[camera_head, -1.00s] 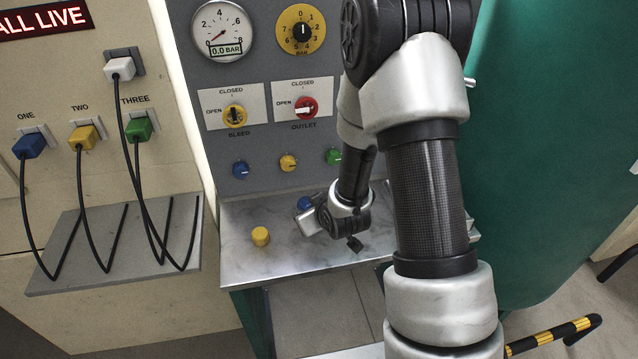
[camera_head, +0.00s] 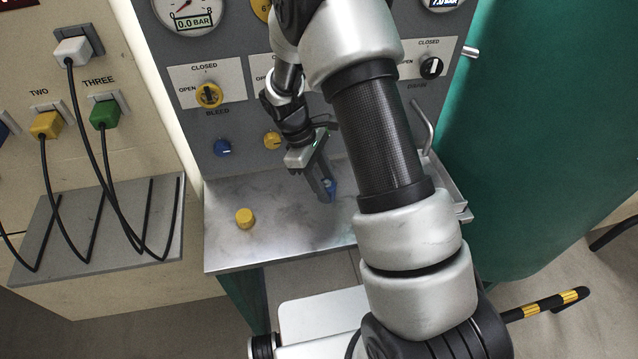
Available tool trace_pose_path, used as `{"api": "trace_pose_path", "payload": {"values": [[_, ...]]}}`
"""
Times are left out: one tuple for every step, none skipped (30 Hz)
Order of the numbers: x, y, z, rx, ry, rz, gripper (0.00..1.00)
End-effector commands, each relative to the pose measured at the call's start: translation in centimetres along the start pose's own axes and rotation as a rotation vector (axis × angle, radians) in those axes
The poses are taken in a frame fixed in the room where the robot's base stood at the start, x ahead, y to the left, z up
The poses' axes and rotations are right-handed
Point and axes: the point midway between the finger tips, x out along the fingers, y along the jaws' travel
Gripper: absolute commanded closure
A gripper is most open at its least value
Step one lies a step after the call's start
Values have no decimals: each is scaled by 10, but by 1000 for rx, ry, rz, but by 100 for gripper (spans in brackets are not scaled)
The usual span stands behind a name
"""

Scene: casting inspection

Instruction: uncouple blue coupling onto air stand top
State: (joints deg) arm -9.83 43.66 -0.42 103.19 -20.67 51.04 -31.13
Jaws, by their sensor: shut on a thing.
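My gripper (camera_head: 325,188) points down over the metal stand top (camera_head: 285,245), right of its middle. It is shut on a small blue coupling (camera_head: 329,187), which shows between the fingertips. The coupling is at or just above the surface; I cannot tell whether it touches. A yellow coupling (camera_head: 245,218) stands on the left part of the stand top, apart from my gripper. On the grey panel above are a blue fitting (camera_head: 222,147) and a yellow fitting (camera_head: 272,140).
The panel carries a bleed valve (camera_head: 209,94), a drain valve (camera_head: 432,68) and a gauge reading 0.0 bar (camera_head: 190,12). At left, corded plugs hang over a grey shelf (camera_head: 100,228). The front left of the stand top is clear. My arm hides the panel's middle.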

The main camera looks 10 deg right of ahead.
Motion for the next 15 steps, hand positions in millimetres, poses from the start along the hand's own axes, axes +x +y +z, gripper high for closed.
{"api": "trace_pose_path", "payload": {"values": [[0, 0, 0, 0, 0, 0, 92], [0, 0, 0, 0, 0, 0, 92], [0, 0, 0, 1, 1, 0, 92], [0, 0, 0, 1, 1, 0, 92], [0, 0, 0, 1, 1, 0, 92], [0, 0, 0, 1, 1, 0, 92], [0, 0, 0, 1, 1, 0, 92], [0, 0, 0, 1, 2, 0, 92], [-1, 0, 0, 2, 2, 0, 92], [-1, 0, 0, 2, 2, 0, 92], [0, 0, -1, 1, 2, 0, 92], [3, 0, -2, 1, 2, 0, 92], [4, 0, -2, 2, 2, 0, 92], [6, 0, -3, 2, 2, 0, 92], [9, 0, -4, 2, 2, 0, 92]]}}
